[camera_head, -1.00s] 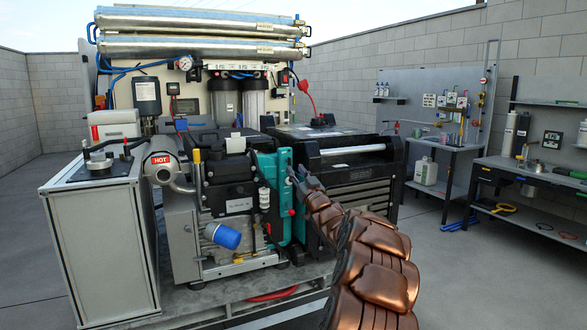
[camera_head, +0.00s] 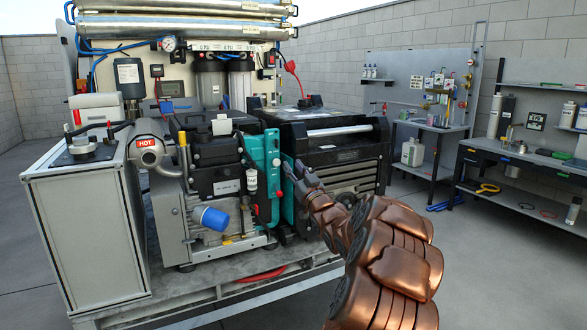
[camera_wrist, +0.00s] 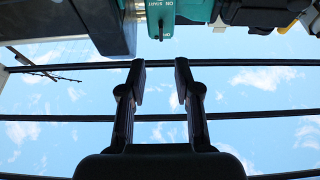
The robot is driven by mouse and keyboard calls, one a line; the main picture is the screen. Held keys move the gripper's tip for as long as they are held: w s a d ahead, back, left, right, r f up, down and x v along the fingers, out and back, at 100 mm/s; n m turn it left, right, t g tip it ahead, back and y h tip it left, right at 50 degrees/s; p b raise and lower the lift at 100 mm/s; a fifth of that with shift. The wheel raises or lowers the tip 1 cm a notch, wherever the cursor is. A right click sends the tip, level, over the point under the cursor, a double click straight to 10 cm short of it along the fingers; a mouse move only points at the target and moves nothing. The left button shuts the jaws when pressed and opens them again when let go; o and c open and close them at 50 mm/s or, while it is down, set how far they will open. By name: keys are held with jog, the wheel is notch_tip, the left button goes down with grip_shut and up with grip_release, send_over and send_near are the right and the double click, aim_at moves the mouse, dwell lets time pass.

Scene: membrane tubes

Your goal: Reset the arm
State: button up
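My arm is copper-coloured and reaches from the lower right up to the machine in the head view. My gripper (camera_head: 288,166) is in front of the right side of the teal panel (camera_head: 272,180) on the engine unit. In the wrist view my gripper (camera_wrist: 160,75) shows two dark fingers held apart with nothing between them. Beyond the fingertips, at the top of that view, is the teal panel (camera_wrist: 190,10) with a dark switch (camera_wrist: 160,22) and partly readable "ON START" lettering. The fingers look apart from the switch.
The engine unit (camera_head: 225,185), with a "HOT" label and blue cap (camera_head: 211,218), stands beside a grey cabinet (camera_head: 85,230). A black case (camera_head: 335,150) is close behind my arm. Workbenches (camera_head: 515,165) stand at right. Open floor (camera_head: 480,270) lies right of my arm.

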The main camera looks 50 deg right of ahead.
jog(key=shift+w, duration=0.1)
dwell(0.3)
jog(key=w+a+f+g+y+p, duration=0.1)
jog(key=w+a+f+g+y, duration=0.2)
jog(key=a, duration=0.7)
jog(key=w+a+f+g+p, duration=0.1)
jog(key=a+f+g+p, duration=0.3)
jog(key=a, duration=0.7)
jog(key=s+a+f+n+g+y, duration=0.1)
jog(key=s+a+f+g, duration=0.15)
jog(key=s+a, duration=0.3)
jog(key=s+a+f+n+g+y, duration=0.1)
jog(key=s+a+f+g, duration=0.15)
jog(key=s+a, duration=0.3)
jog(key=s+a+f+g, duration=0.1)
jog(key=s+a+g, duration=0.2)
jog(key=s, duration=0.7)
jog(key=s+a+f+n+g+y+p, duration=0.1)
jog(key=s+a+g, duration=0.3)
jog(key=s+a, duration=0.4)
jog(key=s+a+g+y+p, duration=0.1)
jog(key=s+a+g, duration=0.3)
jog(key=s, duration=1)
jog(key=shift+s+a+f+n, duration=0.2)
jog(key=shift+a+f+n, duration=0.15)
jog(key=shift+a, duration=0.6)
jog(key=shift+d, duration=0.1)
